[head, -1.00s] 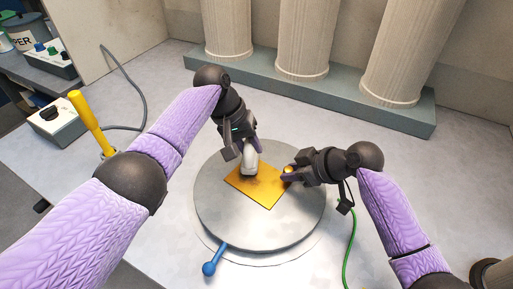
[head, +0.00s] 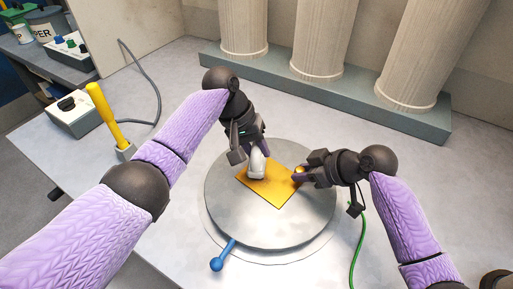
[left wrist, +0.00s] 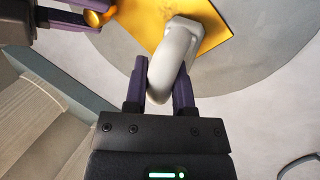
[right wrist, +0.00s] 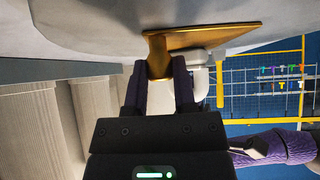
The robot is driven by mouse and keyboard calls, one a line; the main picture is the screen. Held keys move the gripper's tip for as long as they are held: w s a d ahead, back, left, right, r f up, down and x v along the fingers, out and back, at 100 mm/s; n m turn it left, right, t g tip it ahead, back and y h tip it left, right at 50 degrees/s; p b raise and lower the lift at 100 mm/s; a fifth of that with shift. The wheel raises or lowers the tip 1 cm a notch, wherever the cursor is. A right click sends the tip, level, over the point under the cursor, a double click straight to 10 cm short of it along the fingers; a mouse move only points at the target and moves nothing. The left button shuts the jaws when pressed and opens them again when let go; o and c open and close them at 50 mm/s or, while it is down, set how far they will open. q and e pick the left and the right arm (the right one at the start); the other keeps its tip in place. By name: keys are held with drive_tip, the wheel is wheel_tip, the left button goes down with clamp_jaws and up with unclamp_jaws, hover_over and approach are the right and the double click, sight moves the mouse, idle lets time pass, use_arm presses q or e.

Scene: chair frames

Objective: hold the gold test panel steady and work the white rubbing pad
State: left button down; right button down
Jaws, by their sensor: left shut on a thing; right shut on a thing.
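The gold test panel (head: 280,192) lies flat on the round grey turntable (head: 240,225); it also shows in the left wrist view (left wrist: 215,30). My left gripper (head: 257,152) is shut on the white rubbing pad (head: 257,164), whose lower end rests on the panel's upper left part. The pad sits between the left fingers in the left wrist view (left wrist: 175,60). My right gripper (head: 300,174) is shut on the gold knob at the panel's right corner, seen between the fingers in the right wrist view (right wrist: 157,58).
A blue-knobbed lever (head: 217,263) sticks out at the turntable's front. A yellow-handled tool (head: 104,113) stands in a holder at left, near a grey control box (head: 75,116). Columns on a grey plinth (head: 330,90) stand behind. A green cable (head: 358,245) runs at right.

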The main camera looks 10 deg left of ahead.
use_arm(q)
drive_tip(key=shift+w+d, duration=0.4)
drive_tip(key=shift+w, duration=0.35)
wheel_tip(320, 180, up, 4)
drive_tip(key=shift+r, duration=0.1)
use_arm(e)
drive_tip(key=shift+c, duration=1.8)
unclamp_jaws()
drive_tip(key=v, duration=1.2)
